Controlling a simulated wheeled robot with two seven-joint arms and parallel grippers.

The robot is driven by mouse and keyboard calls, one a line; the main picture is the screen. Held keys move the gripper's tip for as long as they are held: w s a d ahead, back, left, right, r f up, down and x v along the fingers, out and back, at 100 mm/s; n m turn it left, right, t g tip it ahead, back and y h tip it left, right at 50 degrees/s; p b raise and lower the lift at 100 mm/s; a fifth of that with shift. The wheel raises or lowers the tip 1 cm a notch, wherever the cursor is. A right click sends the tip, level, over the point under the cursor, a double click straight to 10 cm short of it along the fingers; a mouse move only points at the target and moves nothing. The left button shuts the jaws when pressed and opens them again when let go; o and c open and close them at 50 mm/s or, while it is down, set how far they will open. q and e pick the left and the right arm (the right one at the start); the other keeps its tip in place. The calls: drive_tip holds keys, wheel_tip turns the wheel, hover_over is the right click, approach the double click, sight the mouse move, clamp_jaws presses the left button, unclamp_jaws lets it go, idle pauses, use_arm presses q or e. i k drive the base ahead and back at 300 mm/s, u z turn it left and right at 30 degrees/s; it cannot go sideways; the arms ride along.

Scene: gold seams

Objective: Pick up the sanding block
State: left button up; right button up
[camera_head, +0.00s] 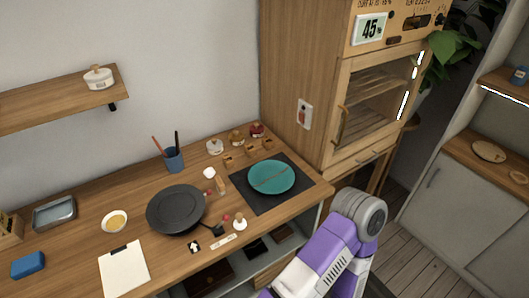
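A small blue block (28,264), which looks like the sanding block, lies flat at the left front of the wooden workbench (75,244). Nothing touches it. A purple and grey arm of mine shows at the lower right, far from the block, and its gripper is out of the picture. My other arm and its gripper do not show.
A clipboard (123,272) lies right of the block, a grey tray (55,212) behind it. A yellow-filled bowl (115,221), black plate (176,209), tool cup (173,159) and teal plate (271,177) stand on the bench. A wooden cabinet (290,85) rises at its right.

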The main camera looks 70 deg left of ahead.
sight(228, 161)
drive_tip(key=i, duration=1.35)
drive_tip(key=u, duration=1.95)
